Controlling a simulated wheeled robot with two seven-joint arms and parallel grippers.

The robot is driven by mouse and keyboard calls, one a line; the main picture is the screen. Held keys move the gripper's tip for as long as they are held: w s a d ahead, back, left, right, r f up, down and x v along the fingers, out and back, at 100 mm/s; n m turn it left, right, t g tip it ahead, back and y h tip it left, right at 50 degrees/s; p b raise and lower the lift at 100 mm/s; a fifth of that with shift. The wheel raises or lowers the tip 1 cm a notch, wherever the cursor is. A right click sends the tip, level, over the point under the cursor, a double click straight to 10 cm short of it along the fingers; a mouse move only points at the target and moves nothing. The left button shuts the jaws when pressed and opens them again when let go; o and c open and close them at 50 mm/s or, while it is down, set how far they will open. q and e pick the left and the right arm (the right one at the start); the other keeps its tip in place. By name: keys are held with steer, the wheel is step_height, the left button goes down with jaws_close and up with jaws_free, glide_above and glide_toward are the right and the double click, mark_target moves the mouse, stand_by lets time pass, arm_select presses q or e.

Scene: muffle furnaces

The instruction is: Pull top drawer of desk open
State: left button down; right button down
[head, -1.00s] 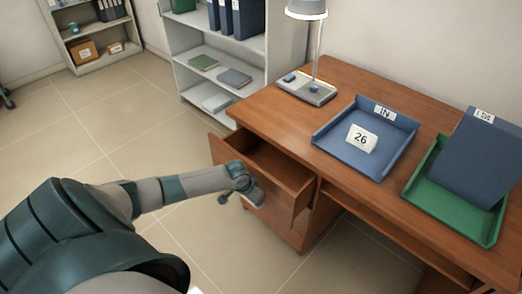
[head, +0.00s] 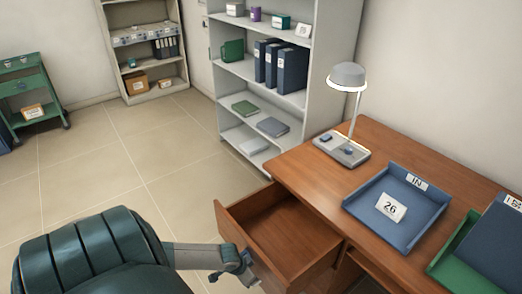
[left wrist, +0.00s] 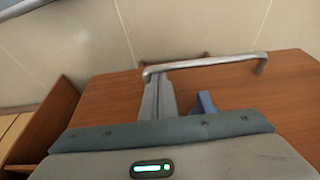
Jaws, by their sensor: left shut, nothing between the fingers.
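The wooden desk (head: 385,148) stands at the right in the head view. Its top drawer (head: 262,232) is pulled out at the left end, and its inside looks empty. My left gripper (head: 245,275) is at the outer face of the drawer front, low in the head view, partly hidden by my arm. In the left wrist view the metal bar handle (left wrist: 205,63) runs across the brown drawer front (left wrist: 110,100). My left gripper (left wrist: 165,90) is just below the bar in that picture and shut with nothing in it; I cannot tell whether it touches the bar. My right gripper is not in view.
On the desk are a lamp (head: 347,78), a blue tray (head: 430,215) with a card marked 26 (head: 391,207), and a green tray (head: 452,250) holding a blue binder (head: 492,245). A grey shelf (head: 225,110) stands behind the desk. Floor (head: 130,160) at the left is clear.

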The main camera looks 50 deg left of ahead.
arm_select(q)
steer(key=shift+s+a+p, duration=0.15)
steer(key=shift+s+p, duration=0.5)
steer(key=shift+s, duration=1.25)
steer(key=shift+r, duration=0.15)
